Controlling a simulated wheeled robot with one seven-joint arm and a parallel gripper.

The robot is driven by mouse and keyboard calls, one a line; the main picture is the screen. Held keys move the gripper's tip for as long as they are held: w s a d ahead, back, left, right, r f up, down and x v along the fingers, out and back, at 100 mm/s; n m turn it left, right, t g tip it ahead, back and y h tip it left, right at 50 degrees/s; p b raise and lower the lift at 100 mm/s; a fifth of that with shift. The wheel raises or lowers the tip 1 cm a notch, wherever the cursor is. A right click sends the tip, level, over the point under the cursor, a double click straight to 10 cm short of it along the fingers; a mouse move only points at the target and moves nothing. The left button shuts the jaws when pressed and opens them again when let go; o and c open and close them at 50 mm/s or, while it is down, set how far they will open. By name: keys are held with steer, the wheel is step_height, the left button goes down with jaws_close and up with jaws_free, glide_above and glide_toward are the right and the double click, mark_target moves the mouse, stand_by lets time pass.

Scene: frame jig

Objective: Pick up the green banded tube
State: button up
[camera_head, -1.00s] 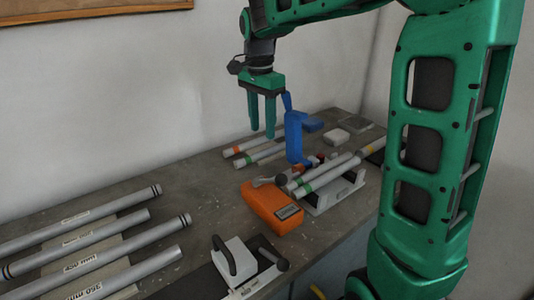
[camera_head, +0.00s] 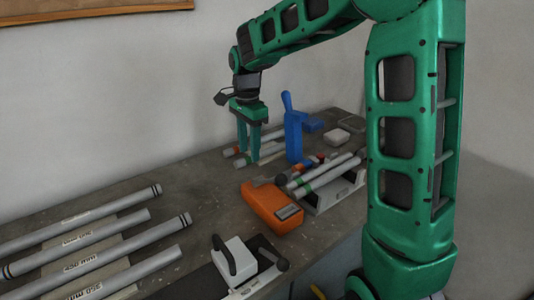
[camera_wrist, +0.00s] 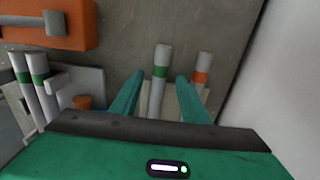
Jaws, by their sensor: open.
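A grey tube with a green band near its end (camera_wrist: 159,84) lies between my gripper's two fingers in the wrist view. In the head view, part of this tube (camera_head: 272,154) shows behind my gripper (camera_head: 248,157). The gripper is open, pointing down, with one finger on each side of the tube. I cannot tell whether the fingers touch it. A tube with an orange band (camera_wrist: 202,68) lies beside it, outside the right finger in the wrist view. The green tube's far part is hidden by the gripper body.
Two more green-banded tubes (camera_wrist: 39,79) rest in a light holder (camera_head: 345,193), near an orange device (camera_head: 272,207). A blue upright clamp (camera_head: 293,135) stands close right of my gripper. Several long tubes (camera_head: 85,222) lie at the left.

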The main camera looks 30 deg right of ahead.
steer(key=shift+f, duration=1.15)
jaws_close()
steer(key=shift+r, duration=0.15)
